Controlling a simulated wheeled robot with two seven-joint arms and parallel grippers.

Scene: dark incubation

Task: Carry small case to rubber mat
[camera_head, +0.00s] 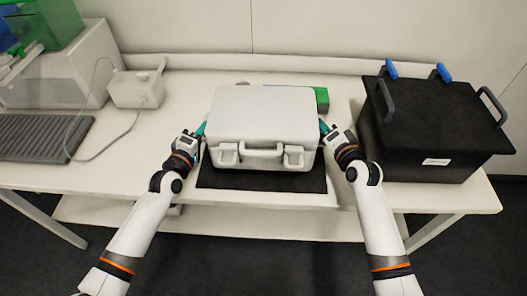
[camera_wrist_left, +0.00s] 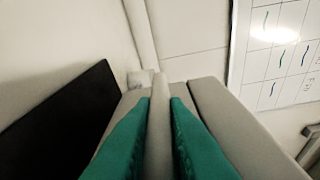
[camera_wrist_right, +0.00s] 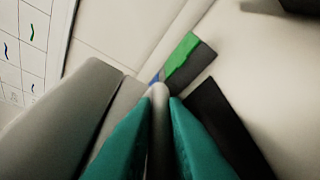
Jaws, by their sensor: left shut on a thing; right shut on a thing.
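The small case (camera_head: 263,117) is light grey with a front handle and two latches. It is upright and level in the middle of the head view, over the black rubber mat (camera_head: 262,181). The mat's front strip shows below the case; I cannot tell whether the case touches it. My left gripper (camera_head: 201,131) is shut on the case's left side; its green fingers pinch a grey bar in the left wrist view (camera_wrist_left: 158,120). My right gripper (camera_head: 324,128) is shut on the case's right side, and its fingers pinch a similar bar in the right wrist view (camera_wrist_right: 158,115).
A black box (camera_head: 435,125) with grey handles and blue clips stands on the table (camera_head: 185,90) at right. A green and dark object (camera_head: 321,99) lies behind the case's right side. At left are a small white device (camera_head: 137,88) with a cable and a grey keyboard-like panel (camera_head: 42,137).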

